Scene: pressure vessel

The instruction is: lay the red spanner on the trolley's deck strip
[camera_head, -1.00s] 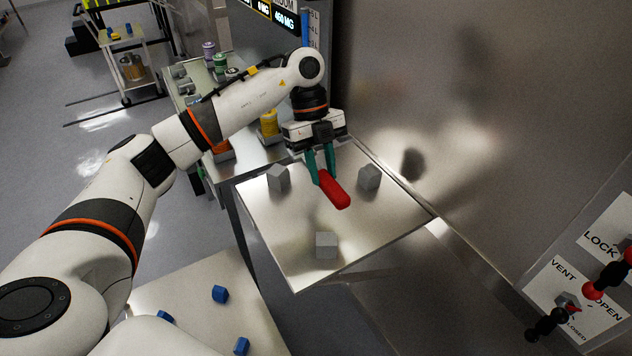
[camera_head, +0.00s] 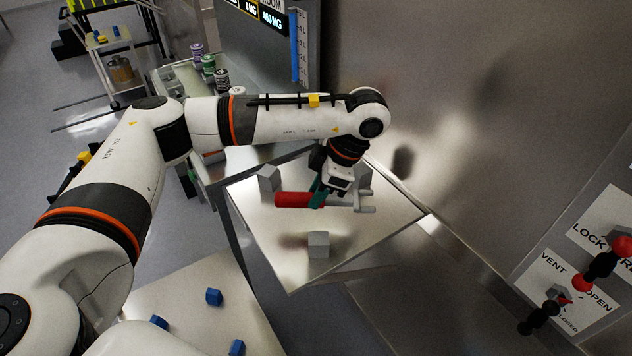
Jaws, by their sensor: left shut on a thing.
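The red spanner (camera_head: 292,200) has a red handle and a grey open-jawed head. My left gripper (camera_head: 319,196) is shut on it with green fingers. The handle points left and the grey head points right. The spanner is over the metal shelf (camera_head: 275,232); I cannot tell whether it touches the surface. A wheeled trolley (camera_head: 120,42) stands at the far upper left. A pale surface (camera_head: 180,290) with blue blocks lies at the lower left; I cannot tell which surface carries the deck strip. My right gripper is not in view.
Grey blocks (camera_head: 318,245) stand on the shelf around the spanner. A bench with coloured jars (camera_head: 208,66) is behind it. A steel wall (camera_head: 440,100) rises to the right, with red and black valve handles (camera_head: 602,264) at the lower right.

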